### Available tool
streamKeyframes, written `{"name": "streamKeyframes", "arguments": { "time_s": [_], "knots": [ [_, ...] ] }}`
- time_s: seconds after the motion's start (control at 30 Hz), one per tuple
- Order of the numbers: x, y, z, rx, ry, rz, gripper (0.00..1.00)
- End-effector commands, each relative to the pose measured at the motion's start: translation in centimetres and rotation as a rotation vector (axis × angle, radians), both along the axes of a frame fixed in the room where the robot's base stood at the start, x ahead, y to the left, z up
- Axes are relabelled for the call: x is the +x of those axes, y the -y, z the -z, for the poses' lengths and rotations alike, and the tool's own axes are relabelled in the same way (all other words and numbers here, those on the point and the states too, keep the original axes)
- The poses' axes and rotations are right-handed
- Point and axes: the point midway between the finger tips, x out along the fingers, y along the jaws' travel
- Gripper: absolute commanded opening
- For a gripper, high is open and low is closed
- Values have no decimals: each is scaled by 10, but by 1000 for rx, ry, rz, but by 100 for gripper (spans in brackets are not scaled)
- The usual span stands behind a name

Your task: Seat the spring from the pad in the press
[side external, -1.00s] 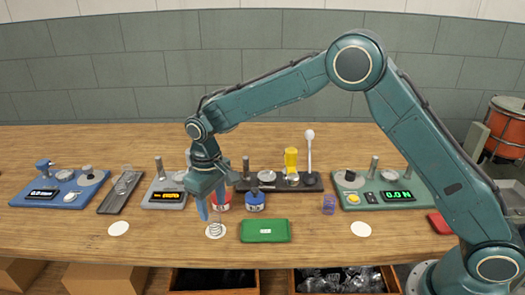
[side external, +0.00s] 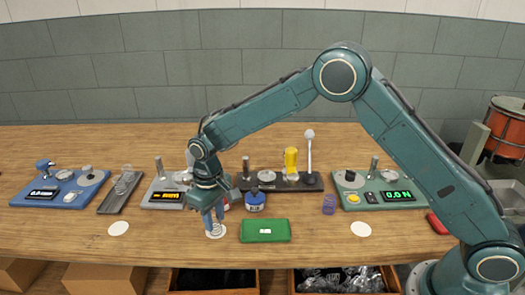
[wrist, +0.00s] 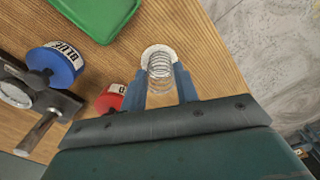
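The spring (wrist: 160,66), a bright wire coil, stands upright on a white round pad (side external: 216,234) at the front of the bench. My gripper (side external: 214,226) points down over this pad, with a finger on each side of the spring. In the wrist view the spring stands between the fingertips (wrist: 161,76); the fingers are apart and no firm grip shows. A dark base (side external: 270,186) with a yellow block (side external: 291,160) and a white-knobbed lever (side external: 309,150) stands behind to the right; it looks like the press.
A green tray (side external: 265,231) lies right of the spring. A blue spool (side external: 255,200) and a red one (wrist: 110,98) stand behind. Instruments with displays stand left (side external: 62,186) and right (side external: 380,188). Two bare white pads lie at left (side external: 118,228) and right (side external: 361,229).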

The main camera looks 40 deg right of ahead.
Motion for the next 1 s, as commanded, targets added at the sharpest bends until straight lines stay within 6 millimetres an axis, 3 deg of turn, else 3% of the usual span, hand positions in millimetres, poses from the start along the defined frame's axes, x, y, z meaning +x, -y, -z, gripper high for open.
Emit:
{"name": "streamKeyframes", "arguments": {
  "time_s": [1.0],
  "knots": [
    [0,0,-12,0,1,0,17]
  ]
}}
